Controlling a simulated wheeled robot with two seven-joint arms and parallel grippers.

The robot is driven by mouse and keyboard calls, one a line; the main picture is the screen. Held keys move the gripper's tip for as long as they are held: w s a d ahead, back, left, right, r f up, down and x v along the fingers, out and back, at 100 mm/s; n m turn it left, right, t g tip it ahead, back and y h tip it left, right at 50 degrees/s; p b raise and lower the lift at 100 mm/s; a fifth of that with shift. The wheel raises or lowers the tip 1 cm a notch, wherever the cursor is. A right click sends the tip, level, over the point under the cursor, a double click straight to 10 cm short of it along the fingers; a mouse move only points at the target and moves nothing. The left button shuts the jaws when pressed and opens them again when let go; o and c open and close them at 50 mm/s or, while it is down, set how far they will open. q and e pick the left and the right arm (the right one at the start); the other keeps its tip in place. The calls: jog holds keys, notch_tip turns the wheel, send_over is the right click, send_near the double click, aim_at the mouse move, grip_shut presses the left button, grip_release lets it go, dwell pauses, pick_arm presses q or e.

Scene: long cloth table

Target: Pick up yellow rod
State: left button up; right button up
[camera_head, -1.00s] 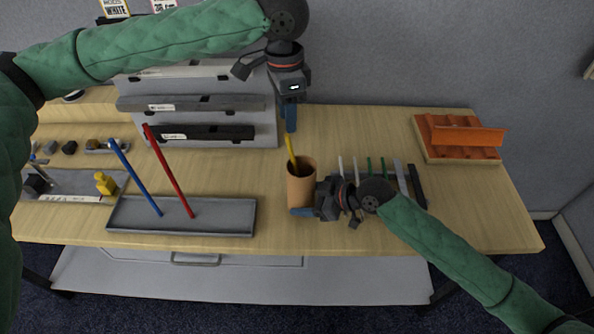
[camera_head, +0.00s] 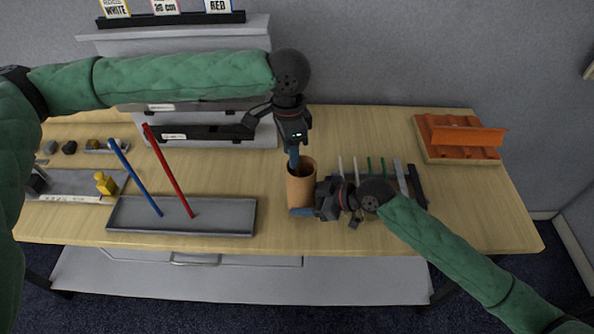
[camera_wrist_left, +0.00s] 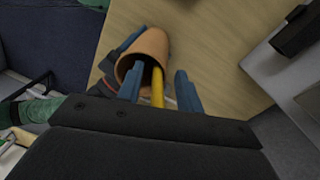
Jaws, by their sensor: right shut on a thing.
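The yellow rod (camera_wrist_left: 157,90) stands in the brown cup (camera_head: 301,190) and shows in the left wrist view, where it passes between my left fingers. In the head view the rod is hidden behind my left gripper (camera_head: 294,160). My left gripper is above the cup's mouth, pointing down, with its blue fingers apart on either side of the rod and a gap to it. The cup also shows in the left wrist view (camera_wrist_left: 151,46). My right gripper (camera_head: 303,211) is shut on the cup from the right, low on its side.
A grey tray (camera_head: 230,228) with a tilted blue rod (camera_head: 136,180) and red rod (camera_head: 168,170) is on the left. Several thin sticks (camera_head: 383,166) lie right of the cup. An orange rack (camera_head: 460,136) stands at the far right. Grey shelves (camera_head: 200,133) stand behind.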

pick_arm(q)
grip_shut()
dwell(0.3)
notch_tip(320, 180, up, 18)
dwell(0.6)
pick_arm(e)
jog(key=o, duration=0.8)
jog(key=shift+o, duration=0.2)
jog(key=shift+d, duration=0.1)
